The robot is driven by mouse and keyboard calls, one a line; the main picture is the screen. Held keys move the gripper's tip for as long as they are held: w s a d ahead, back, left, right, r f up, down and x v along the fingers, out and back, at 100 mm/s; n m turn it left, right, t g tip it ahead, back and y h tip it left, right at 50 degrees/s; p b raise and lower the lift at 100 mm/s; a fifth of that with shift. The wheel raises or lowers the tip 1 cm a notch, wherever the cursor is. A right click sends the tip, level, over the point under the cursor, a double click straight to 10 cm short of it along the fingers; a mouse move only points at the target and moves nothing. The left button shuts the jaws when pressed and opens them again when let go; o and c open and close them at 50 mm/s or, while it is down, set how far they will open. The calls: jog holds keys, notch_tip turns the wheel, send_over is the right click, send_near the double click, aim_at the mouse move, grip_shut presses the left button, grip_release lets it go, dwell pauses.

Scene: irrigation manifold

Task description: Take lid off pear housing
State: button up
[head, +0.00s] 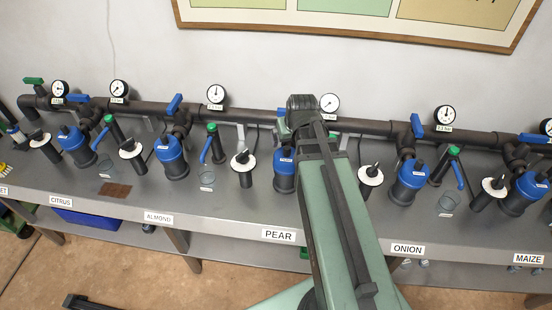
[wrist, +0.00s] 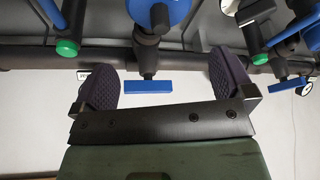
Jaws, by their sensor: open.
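The pear housing (head: 284,183) stands on the bench behind the PEAR label (head: 278,235), upright, with its blue lid (head: 284,156) on. My arm hides part of its right side. In the wrist view, a round blue lid (wrist: 172,12) with a dark knob shows at the top edge, partly cut off; it seems to be the pear lid. My gripper (wrist: 163,82) is open and empty, its two dark ridged fingers wide apart. A blue valve handle (wrist: 148,87) shows between the fingers; I cannot tell how deep it lies. The head view hides my fingers behind my arm.
A dark pipe (head: 256,115) with gauges (head: 216,94) and blue valve handles runs behind the housings. A dark post with a white disc (head: 242,161) stands left of the pear housing, and another white disc (head: 370,175) right of my arm. Similar blue-lidded housings (head: 170,158) stand along the bench.

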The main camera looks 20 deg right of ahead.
aim_at(287, 148)
jog(key=b+x, duration=0.9)
jog(key=x, duration=0.1)
jog(key=shift+a+f, duration=0.1)
jog(key=shift+f, duration=0.35)
jog(key=shift+r, duration=0.2)
jog(key=c, duration=0.6)
jog(key=shift+r, duration=0.1)
